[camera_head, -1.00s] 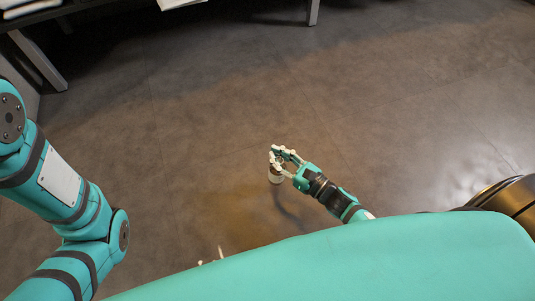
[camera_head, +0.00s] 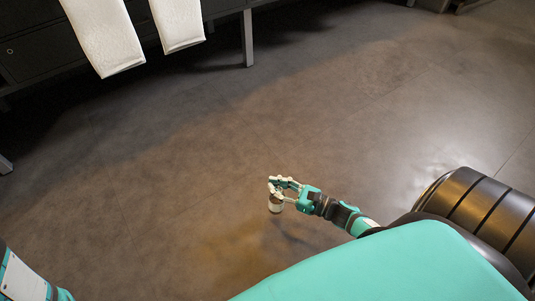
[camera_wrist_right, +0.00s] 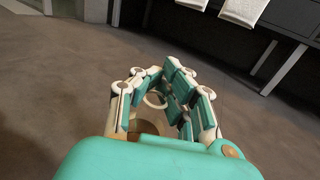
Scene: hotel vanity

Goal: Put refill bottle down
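The refill bottle (camera_head: 275,203) is a small whitish bottle with a darker brown part, held upright in the fingers of my right gripper (camera_head: 279,187) above the floor. In the right wrist view the fingers of my right gripper (camera_wrist_right: 164,100) close around the bottle (camera_wrist_right: 148,126); its brown body and a pale ring show between them, and much of it is hidden. My left gripper is outside the views; only part of my left arm shows at the lower left of the head view.
Two white towels (camera_head: 105,32) hang from a dark vanity (camera_head: 40,45) at the upper left. A grey vanity leg (camera_head: 248,38) stands on the floor. The brown tiled floor (camera_head: 370,130) is open around my right gripper.

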